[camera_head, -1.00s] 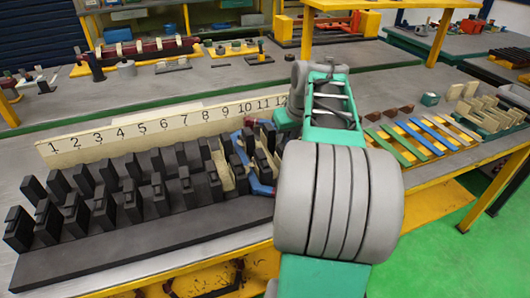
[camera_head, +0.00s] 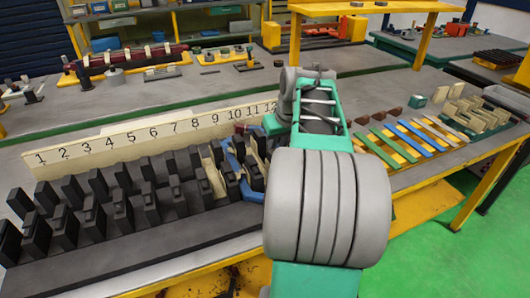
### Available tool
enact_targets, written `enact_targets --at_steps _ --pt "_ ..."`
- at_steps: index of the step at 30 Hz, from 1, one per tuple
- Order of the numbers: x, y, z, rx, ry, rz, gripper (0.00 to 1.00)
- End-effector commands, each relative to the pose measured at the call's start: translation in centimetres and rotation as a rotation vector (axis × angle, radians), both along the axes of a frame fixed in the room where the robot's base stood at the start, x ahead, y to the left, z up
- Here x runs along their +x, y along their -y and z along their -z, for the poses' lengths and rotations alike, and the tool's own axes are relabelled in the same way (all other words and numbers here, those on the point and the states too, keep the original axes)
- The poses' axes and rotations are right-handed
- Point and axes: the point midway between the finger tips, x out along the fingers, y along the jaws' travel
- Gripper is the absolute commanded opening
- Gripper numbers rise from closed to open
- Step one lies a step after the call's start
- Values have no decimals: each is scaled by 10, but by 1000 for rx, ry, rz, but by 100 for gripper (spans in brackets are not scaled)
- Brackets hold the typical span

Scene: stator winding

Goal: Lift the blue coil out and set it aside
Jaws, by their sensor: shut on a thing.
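The blue coil (camera_head: 237,163) is at the right part of the black slotted stator block (camera_head: 150,240), near numbers 10 and 11. Only its left part shows, among black teeth and cream slot pieces. My arm hides the rest, so I cannot tell whether it is clear of the slots. A small red piece shows just above the coil; I cannot tell what it belongs to. My arm reaches forward to the right of the coil, and its wrist is close to the coil's right side. My gripper's fingers are hidden behind the arm.
A cream number strip (camera_head: 130,137) stands behind the block. To the right, coloured strips (camera_head: 410,137) lie across a yellow rack, with cream pieces (camera_head: 485,118) in a green tray beyond. Another bench with tools stands behind. Bare grey table shows between the number strip and the back bench.

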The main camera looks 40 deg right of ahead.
Motion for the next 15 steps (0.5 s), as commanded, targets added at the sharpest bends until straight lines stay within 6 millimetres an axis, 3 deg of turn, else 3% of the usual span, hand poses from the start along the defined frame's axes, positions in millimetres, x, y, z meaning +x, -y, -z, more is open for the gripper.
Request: enact_targets --at_steps 5,9,15 --pt "-1 0 -8 2 -3 1 0" --pt "0 0 -32 0 0 0 0" --pt "-30 -9 -70 -2 2 4 0"
